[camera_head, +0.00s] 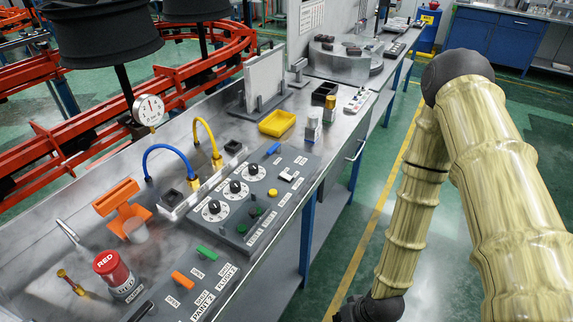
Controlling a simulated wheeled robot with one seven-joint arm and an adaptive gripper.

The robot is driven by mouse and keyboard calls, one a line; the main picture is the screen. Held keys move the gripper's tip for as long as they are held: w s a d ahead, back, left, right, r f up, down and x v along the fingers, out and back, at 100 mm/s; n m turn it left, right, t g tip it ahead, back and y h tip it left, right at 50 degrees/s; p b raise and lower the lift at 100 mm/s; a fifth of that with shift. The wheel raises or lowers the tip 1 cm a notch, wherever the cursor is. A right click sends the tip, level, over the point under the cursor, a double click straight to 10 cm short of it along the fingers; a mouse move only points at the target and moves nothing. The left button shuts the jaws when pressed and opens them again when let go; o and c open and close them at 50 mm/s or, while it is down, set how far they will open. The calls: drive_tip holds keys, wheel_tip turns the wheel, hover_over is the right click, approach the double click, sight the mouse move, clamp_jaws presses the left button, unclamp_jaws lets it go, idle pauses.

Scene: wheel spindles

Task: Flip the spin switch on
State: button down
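A grey control panel (262,205) lies on the metal workbench at the middle of the view. It carries several round dials with black knobs (235,187), a white switch (289,173), a blue lever (273,148) and green buttons (257,211). A nearer panel has an orange switch (182,280) and a green switch (206,253). The labels are too small to tell which one is the spin switch. My arm hangs at the right over the floor, apart from the bench. Its dark wrist joint is cut by the bottom edge, and my gripper is not visible.
Green floor is clear between the bench and my arm.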

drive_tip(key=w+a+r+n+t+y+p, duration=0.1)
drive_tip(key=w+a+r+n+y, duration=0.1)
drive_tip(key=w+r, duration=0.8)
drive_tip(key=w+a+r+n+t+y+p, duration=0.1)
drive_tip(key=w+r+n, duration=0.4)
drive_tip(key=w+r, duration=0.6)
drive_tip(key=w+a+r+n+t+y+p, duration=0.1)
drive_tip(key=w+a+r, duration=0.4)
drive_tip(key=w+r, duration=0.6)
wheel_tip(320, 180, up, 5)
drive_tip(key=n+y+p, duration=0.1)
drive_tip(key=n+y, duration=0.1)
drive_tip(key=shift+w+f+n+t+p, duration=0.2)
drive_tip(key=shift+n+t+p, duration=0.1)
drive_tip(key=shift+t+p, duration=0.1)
drive_tip(key=p, duration=0.2)
hover_over(286, 176)
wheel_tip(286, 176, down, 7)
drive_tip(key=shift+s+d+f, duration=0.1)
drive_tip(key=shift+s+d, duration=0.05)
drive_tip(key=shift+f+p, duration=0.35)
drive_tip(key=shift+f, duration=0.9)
